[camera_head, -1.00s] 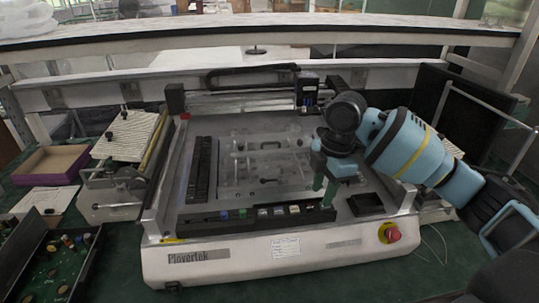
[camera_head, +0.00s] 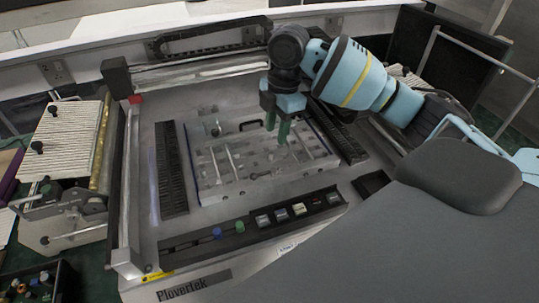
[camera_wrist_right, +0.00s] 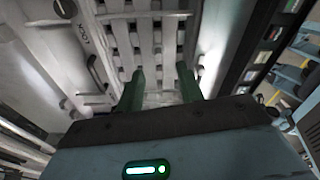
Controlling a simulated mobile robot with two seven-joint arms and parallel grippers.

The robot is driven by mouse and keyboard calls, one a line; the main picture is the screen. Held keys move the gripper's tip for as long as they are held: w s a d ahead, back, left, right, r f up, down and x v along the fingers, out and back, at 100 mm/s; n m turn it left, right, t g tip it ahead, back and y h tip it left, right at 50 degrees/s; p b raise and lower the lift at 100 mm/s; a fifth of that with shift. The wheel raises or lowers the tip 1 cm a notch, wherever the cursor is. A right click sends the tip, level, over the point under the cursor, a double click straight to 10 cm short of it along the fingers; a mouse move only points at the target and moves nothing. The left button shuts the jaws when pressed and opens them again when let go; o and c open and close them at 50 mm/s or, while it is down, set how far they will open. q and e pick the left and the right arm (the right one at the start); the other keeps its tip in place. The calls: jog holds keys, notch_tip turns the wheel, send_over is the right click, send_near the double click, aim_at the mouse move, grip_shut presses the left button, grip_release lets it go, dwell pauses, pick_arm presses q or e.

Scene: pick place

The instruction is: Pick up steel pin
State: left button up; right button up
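A grey metal fixture plate (camera_head: 245,186) lies in the bed of the benchtop machine. Thin steel pins (camera_head: 231,157) show on it as slim bright rods; I cannot tell which one the task means. My right gripper (camera_head: 277,128) points down over the back right part of the plate, its green fingers apart. In the right wrist view, the gripper (camera_wrist_right: 161,92) is open with nothing between its fingers, and the slotted plate (camera_wrist_right: 150,62) lies beyond them. Contact with a pin cannot be made out. My left gripper is not in view.
Black rails (camera_head: 171,170) flank the plate. A button panel (camera_head: 255,222) runs along the machine's front. A small black tray (camera_head: 371,185) sits at the right. A ribbed feeder unit (camera_head: 65,135) stands at the left. A dark screen (camera_head: 447,58) is behind my right arm.

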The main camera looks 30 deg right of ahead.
aim_at(271, 153)
notch_tip(271, 153, down, 2)
jog(key=shift+w+a+f, duration=0.1)
jog(key=shift+w+a, duration=0.05)
jog(key=shift+a+f, duration=0.2)
jog(key=shift+f, duration=1.05)
jog(key=shift+a+f, duration=0.2)
jog(key=shift+f, duration=1)
grip_shut()
